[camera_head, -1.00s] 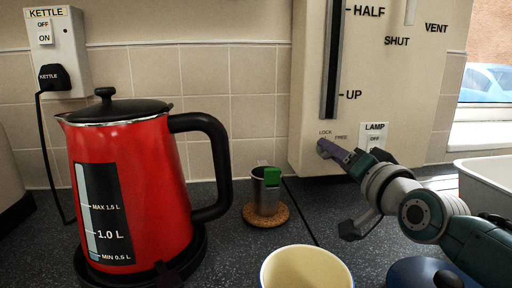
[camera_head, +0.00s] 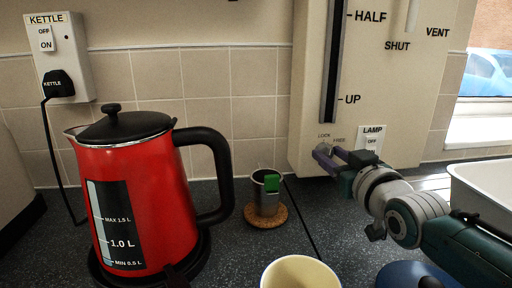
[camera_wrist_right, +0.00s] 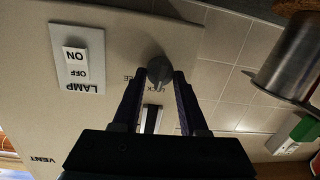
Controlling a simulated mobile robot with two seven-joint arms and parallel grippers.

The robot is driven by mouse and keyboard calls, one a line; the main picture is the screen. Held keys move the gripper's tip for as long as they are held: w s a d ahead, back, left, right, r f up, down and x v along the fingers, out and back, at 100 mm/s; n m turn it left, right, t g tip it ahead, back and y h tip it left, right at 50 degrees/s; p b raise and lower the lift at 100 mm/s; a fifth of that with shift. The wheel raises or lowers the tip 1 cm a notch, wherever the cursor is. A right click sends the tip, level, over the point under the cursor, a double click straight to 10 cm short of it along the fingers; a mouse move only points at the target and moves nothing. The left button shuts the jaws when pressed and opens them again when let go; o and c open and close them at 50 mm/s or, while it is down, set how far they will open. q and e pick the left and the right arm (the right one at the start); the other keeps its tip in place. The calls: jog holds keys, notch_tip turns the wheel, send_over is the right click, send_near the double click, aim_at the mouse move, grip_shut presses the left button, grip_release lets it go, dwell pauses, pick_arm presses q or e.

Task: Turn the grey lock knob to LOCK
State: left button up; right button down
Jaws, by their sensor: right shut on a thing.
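The grey lock knob (camera_head: 325,147) is low on the cream wall panel, by the small LOCK and FREE labels. In the right wrist view the knob (camera_wrist_right: 160,70) sits between the tips of my two purple fingers. My right gripper (camera_head: 328,157) is shut on it, reaching in from the right; it also shows in the wrist view (camera_wrist_right: 160,78). The fingers partly hide the labels, and I cannot tell which one the knob points at. My left gripper is not in view.
A LAMP switch (camera_head: 371,141) is just right of the knob. A red kettle (camera_head: 150,180) stands at left, a metal cup (camera_head: 265,196) on a cork mat in the middle. A cream bowl (camera_head: 300,273) is in front, a white basin (camera_head: 485,185) at right.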

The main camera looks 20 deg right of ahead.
jog(key=shift+n, duration=0.5)
jog(key=shift+c, duration=2.2)
grip_release()
jog(key=s+a+p, duration=0.1)
jog(key=s+p, duration=0.1)
jog(key=s, duration=0.5)
jog(key=shift+s+a+r, duration=0.2)
jog(key=shift+a+r, duration=0.05)
jog(key=shift+r, duration=0.05)
